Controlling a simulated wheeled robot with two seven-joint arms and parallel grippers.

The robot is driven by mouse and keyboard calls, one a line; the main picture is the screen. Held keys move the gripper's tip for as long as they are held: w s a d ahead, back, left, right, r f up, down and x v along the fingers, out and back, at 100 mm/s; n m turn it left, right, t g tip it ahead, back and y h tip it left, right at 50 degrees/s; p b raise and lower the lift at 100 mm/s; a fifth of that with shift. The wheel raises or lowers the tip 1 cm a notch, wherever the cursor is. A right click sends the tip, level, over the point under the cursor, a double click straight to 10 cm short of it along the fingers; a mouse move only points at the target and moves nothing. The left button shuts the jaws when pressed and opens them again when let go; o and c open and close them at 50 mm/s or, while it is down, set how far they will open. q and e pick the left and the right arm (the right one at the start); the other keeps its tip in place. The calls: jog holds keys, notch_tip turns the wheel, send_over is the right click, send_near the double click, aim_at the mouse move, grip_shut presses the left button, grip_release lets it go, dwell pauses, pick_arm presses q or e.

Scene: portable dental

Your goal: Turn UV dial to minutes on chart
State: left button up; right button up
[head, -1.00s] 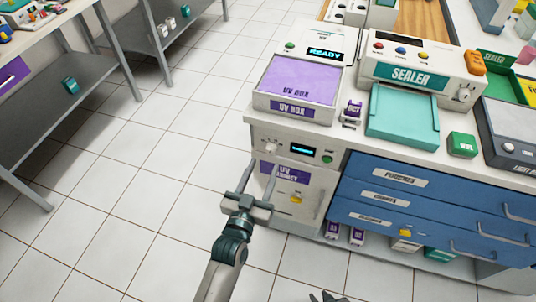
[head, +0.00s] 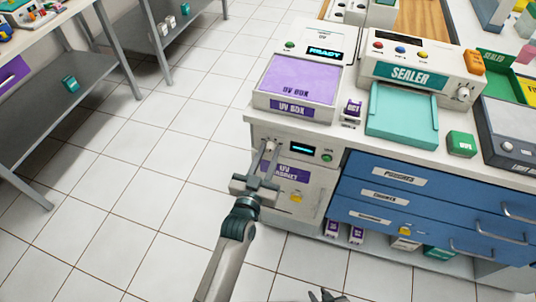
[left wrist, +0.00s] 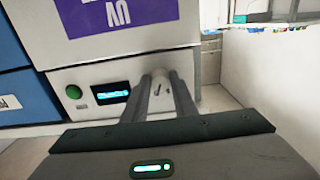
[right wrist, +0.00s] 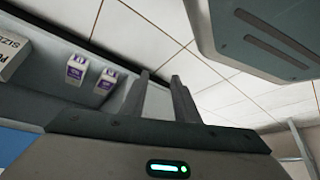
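The UV dial (head: 271,145) is a small pale knob on the front panel of the white UV cabinet (head: 320,190), left of a small lit display (head: 302,148) and a green button (head: 327,156). My left gripper (head: 268,150) reaches it from the front, its fingers on either side. In the left wrist view the dial (left wrist: 161,82) sits between the fingers, which appear to touch it. A dark mark shows on its face; its setting is not legible. My right gripper (right wrist: 160,78) is open and empty, low at the head view's bottom edge. I cannot make out a minutes chart.
A purple-lidded UV box (head: 300,80) with a READY display stands on the counter above. The sealer (head: 425,65) is to its right. Blue drawers (head: 425,200) with protruding handles lie right of the cabinet. Tiled floor is free to the left.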

pick_arm(q)
jog(key=shift+n, duration=0.4)
pick_arm(e)
jog(key=shift+w+r, duration=0.1)
jog(key=shift+r, duration=0.2)
pick_arm(q)
jog(key=shift+r+p, duration=0.1)
jog(key=shift+p, duration=0.25)
jog(key=shift+n, duration=0.8)
jog(key=n+p, duration=0.1)
jog(key=n, duration=0.2)
jog(key=shift+p, duration=0.3)
jog(key=shift+n, duration=1.3)
pick_arm(e)
jog(key=shift+a+r+t+y, duration=0.3)
jog(key=shift+a+r+t, duration=0.25)
jog(key=shift+a+t, duration=0.2)
